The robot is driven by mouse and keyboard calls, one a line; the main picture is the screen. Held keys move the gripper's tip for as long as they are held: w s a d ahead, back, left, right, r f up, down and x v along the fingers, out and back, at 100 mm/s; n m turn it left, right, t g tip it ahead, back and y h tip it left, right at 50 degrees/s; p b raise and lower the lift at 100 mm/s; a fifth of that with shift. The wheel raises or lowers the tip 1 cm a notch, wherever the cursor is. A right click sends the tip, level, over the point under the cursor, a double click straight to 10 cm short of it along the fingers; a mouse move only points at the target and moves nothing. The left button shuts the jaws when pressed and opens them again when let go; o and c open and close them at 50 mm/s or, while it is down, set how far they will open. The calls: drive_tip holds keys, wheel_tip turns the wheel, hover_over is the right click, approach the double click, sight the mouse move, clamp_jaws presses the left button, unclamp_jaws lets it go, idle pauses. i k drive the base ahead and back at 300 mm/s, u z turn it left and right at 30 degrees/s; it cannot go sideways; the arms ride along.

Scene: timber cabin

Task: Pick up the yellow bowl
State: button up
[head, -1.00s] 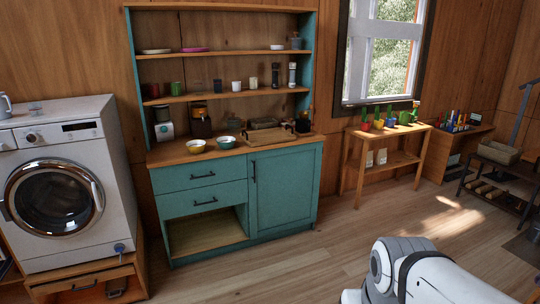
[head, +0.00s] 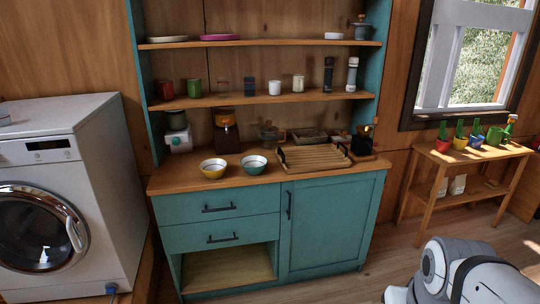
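The yellow bowl (head: 213,169) stands upright on the wooden counter (head: 175,182) of the teal cabinet, near its front left. A teal bowl (head: 254,165) stands close to its right. Part of my own arm, white and grey, shows at the lower right, well away from the bowls. My gripper is not in the picture.
A wooden tray (head: 314,157) with dark handles lies right of the bowls. A coffee grinder (head: 226,131) and a white and teal appliance (head: 178,132) stand behind them. A washing machine (head: 105,150) is at the left. Open floor lies before the cabinet at right.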

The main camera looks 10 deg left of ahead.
sight(213, 168)
drive_tip(key=i, duration=2)
drive_tip(key=u, duration=2)
drive_tip(key=i, duration=1)
